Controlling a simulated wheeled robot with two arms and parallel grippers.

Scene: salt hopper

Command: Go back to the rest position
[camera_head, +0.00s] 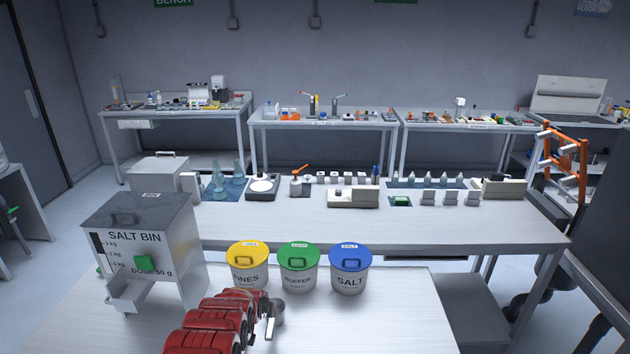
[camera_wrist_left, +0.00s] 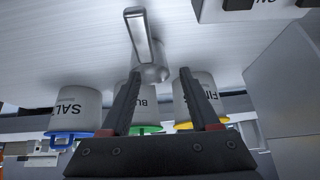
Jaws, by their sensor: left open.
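My left arm comes in low in the head view, and my left gripper (camera_head: 266,303) is over the near table, in front of the canisters. In the left wrist view the gripper (camera_wrist_left: 160,73) is open, with nothing between its two dark fingers. A grey metal scoop (camera_head: 276,318) is on the table close beside the gripper; it also shows beyond the fingertips in the left wrist view (camera_wrist_left: 148,50). Whether the fingers touch it I cannot tell. My right gripper is not in view.
Yellow-lidded FINES (camera_head: 248,268), green-lidded BUFFER (camera_head: 298,270) and blue-lidded SALT (camera_head: 350,270) canisters stand in a row just beyond the gripper. The salt bin (camera_head: 150,245) with its green button stands left. The near table (camera_head: 400,325) is clear at right. A bench with lab items lies behind.

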